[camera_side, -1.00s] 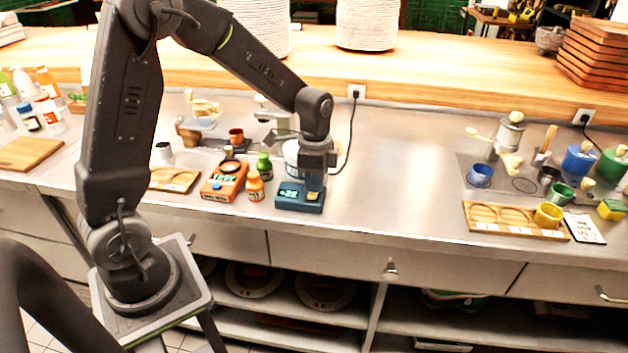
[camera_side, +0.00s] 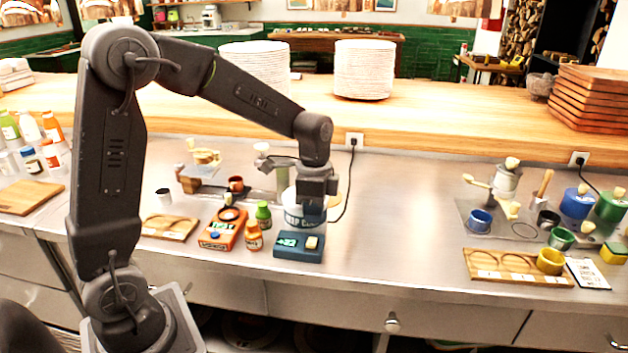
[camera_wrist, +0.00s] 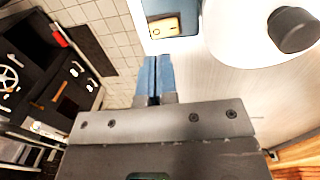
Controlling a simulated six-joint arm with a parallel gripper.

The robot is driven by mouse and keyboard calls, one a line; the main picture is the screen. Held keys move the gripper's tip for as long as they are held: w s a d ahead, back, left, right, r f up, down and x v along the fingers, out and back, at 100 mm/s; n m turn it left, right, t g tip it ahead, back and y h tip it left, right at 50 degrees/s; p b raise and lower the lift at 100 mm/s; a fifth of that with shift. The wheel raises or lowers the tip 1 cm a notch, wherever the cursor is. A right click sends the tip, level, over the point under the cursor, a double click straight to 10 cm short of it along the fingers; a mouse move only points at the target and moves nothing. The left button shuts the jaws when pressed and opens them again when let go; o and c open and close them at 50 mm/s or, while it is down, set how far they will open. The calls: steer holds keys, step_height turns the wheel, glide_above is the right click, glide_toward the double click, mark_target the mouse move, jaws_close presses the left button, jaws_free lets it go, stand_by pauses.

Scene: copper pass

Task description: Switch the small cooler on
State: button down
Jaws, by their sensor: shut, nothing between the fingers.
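The small cooler is a white round tub (camera_side: 303,218) with a blue control box (camera_side: 298,254) at its front. The box has a lit display (camera_side: 287,243) at left and a cream-yellow rocker switch (camera_side: 312,242) at right. In the wrist view the switch (camera_wrist: 165,27) sits on the blue box at the top, beside the white lid (camera_wrist: 232,30) with a dark knob (camera_wrist: 293,29). My gripper (camera_side: 313,222) is shut and empty, above the switch and apart from it. Its blue fingers (camera_wrist: 154,58) point toward the box. My gripper hides part of the tub.
An orange device (camera_side: 223,232) and orange and green bottles (camera_side: 263,215) stand close left of the box. A black cord (camera_side: 350,190) runs behind to a wall socket. The steel counter to the right is clear up to a wooden tray (camera_side: 480,268).

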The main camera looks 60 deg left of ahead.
step_height(320, 180, up, 8)
steer(key=shift+w+a+r, duration=0.2)
steer(key=shift+w+a, duration=0.1)
steer(key=s+d+r+n+t, duration=0.1)
steer(key=s+d+n+t, duration=0.2)
steer(key=s, duration=0.5)
steer(key=s+d+n+t, duration=0.3)
steer(key=s+n, duration=0.3)
steer(key=s, duration=0.3)
steer(key=shift+s+r+y, duration=0.25)
steer(key=shift+r+y, duration=0.1)
steer(key=shift+y, duration=0.05)
